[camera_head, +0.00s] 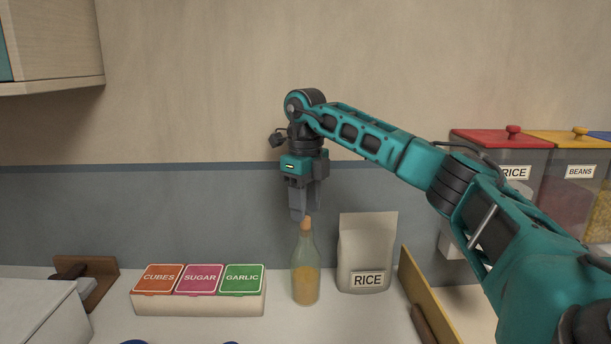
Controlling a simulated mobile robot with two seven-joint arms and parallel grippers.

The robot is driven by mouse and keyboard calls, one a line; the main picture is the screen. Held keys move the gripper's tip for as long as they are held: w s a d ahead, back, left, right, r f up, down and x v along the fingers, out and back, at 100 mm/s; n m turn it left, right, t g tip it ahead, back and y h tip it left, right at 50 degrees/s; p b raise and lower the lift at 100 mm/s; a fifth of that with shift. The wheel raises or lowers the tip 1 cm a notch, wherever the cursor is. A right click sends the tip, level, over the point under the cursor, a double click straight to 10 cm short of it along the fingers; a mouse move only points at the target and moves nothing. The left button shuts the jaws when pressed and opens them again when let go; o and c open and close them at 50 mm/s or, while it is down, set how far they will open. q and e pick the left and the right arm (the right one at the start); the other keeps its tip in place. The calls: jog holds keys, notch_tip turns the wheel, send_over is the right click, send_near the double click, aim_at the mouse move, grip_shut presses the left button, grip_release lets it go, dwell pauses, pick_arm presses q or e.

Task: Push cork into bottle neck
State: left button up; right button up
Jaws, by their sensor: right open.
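A clear glass bottle (305,268) with yellow contents stands upright on the counter. A brown cork (306,222) sits at the top of its neck; how deep it sits I cannot tell. My right gripper (302,212) points down just above the bottle, its fingertips close to the cork. It is open, and whether the fingers touch the cork is unclear. My left gripper does not show.
A box with CUBES, SUGAR and GARLIC lids (199,280) stands left of the bottle. A RICE bag (366,252) stands close on its right. A wooden board (424,298) leans further right. Lidded containers (508,150) hang at the right. A cabinet (55,45) is upper left.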

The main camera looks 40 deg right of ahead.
notch_tip(320, 180, up, 10)
dwell(0.4)
dwell(0.6)
